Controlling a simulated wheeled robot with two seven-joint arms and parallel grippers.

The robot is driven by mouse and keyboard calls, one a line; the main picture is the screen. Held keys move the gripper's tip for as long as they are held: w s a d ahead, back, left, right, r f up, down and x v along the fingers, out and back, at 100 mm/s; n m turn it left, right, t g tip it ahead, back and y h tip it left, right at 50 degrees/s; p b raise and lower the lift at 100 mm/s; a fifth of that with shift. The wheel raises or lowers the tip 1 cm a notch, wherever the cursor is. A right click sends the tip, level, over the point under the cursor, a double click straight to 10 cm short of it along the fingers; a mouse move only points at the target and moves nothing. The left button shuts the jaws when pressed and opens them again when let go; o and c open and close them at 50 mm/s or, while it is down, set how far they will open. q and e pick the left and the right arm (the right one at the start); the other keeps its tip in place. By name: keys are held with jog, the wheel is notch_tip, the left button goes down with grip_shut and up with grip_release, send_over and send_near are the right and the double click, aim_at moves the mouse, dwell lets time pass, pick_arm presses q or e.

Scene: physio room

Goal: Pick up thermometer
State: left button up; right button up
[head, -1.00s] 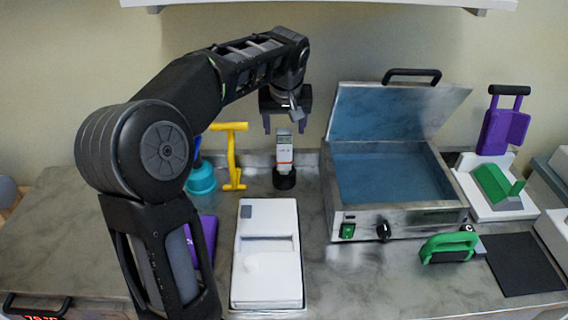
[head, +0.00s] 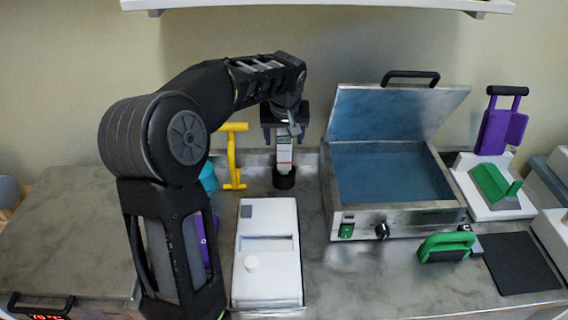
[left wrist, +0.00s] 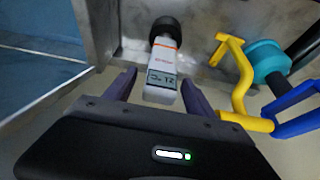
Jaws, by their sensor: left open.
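The thermometer (head: 284,156) is a slim white device with an orange band and a small display. It stands upright in a round black holder (head: 284,180) at the back of the counter. My left gripper (head: 283,136) is above it, pointing down, with its purple fingers open on either side of the thermometer's top. In the left wrist view the thermometer (left wrist: 162,78) lies between the two open fingers (left wrist: 158,88), with its display facing the camera and its lower end in the black holder (left wrist: 166,30). My right gripper is not in view.
A steel basin (head: 400,210) with an open lid stands close on the right. A yellow stand (head: 234,160) and a teal object (head: 208,177) are close on the left. A white box (head: 267,280) lies in front. A green-handled tool (head: 447,245) is front right.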

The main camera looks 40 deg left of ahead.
pick_arm(q)
jog(key=shift+c, duration=0.4)
grip_shut()
dwell(0.5)
